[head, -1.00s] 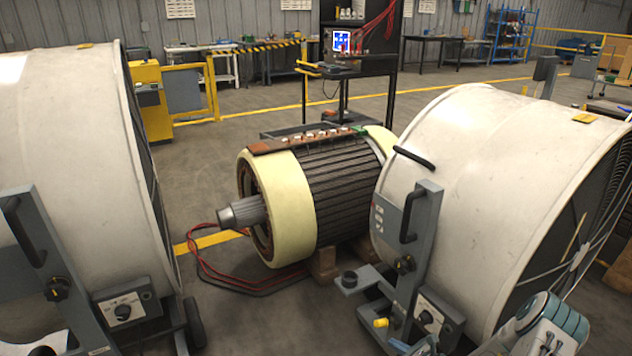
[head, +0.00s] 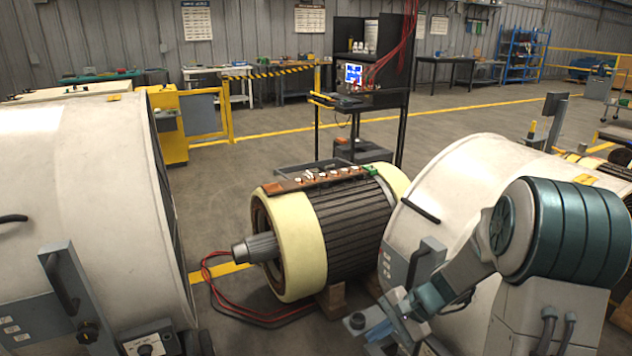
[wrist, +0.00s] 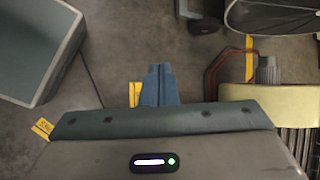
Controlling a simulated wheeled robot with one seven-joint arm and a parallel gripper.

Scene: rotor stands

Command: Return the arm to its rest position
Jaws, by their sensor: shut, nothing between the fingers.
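My arm (head: 565,235) is folded in front of the right drum-shaped fan in the head view, its forearm pointing down and left. My gripper (head: 378,333) is low at the end of it, beside the fan's grey bracket. In the wrist view, the blue fingers of my gripper (wrist: 158,84) are pressed together and hold nothing. Bare floor shows beyond the fingertips.
A large white fan (head: 470,160) is close behind my arm, and another white fan (head: 80,190) stands at left. Between them a ribbed rotor (head: 350,220) rests on blocks, with red cables (head: 225,300) on the floor. A black cart (head: 375,90) stands behind.

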